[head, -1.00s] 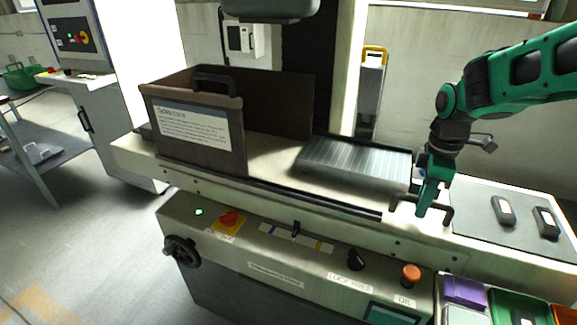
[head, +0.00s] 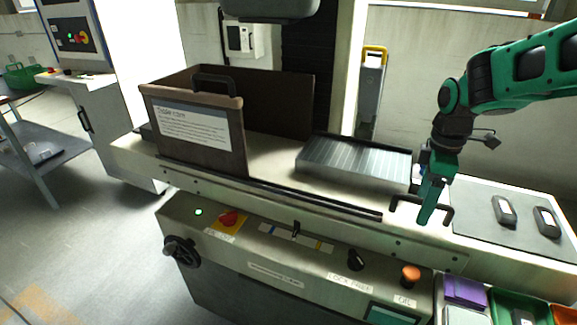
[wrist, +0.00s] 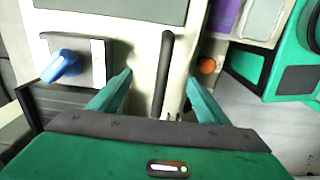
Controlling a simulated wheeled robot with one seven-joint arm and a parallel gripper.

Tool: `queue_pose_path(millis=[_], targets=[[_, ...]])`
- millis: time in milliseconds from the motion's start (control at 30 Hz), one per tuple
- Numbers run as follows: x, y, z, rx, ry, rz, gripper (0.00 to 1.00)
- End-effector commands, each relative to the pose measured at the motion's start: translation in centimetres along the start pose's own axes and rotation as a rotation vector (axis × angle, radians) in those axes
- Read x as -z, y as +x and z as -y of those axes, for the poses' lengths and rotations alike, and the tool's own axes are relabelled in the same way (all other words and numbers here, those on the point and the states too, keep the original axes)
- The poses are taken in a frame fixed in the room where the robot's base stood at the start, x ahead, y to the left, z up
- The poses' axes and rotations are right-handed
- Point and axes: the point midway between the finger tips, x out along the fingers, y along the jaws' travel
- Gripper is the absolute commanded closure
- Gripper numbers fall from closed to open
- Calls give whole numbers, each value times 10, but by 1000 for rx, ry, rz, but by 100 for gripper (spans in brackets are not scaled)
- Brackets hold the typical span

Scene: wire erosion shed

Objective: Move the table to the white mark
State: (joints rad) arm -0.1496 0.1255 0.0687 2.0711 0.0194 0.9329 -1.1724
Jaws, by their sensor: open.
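The machine's long pale table (head: 270,150) carries a grey ribbed plate (head: 355,160) and has a black bar handle (head: 447,214) towards its right part. A strip (head: 318,243) with coloured and pale patches runs along the front below it, with a small black pointer (head: 296,229) over it; which patch is the white mark is hard to tell. My gripper (head: 426,217) is down at the handle. In the wrist view, the handle bar (wrist: 163,75) lies between my two open fingers (wrist: 160,92), with a gap on both sides.
A brown guard box (head: 200,125) stands on the left part. The front panel has a red-yellow switch (head: 230,219), a black knob (head: 356,260) and an orange button (head: 411,275). A blue lever (wrist: 65,66) is near my gripper. Bins (head: 465,291) stand at front right.

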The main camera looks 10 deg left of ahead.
Motion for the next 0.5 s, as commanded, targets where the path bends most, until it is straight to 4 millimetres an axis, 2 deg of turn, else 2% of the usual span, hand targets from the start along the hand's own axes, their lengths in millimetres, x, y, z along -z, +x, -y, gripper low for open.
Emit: queue_pose_path(millis=[500], targets=[[0, -46, 0, -2, 0, -1, 30]])
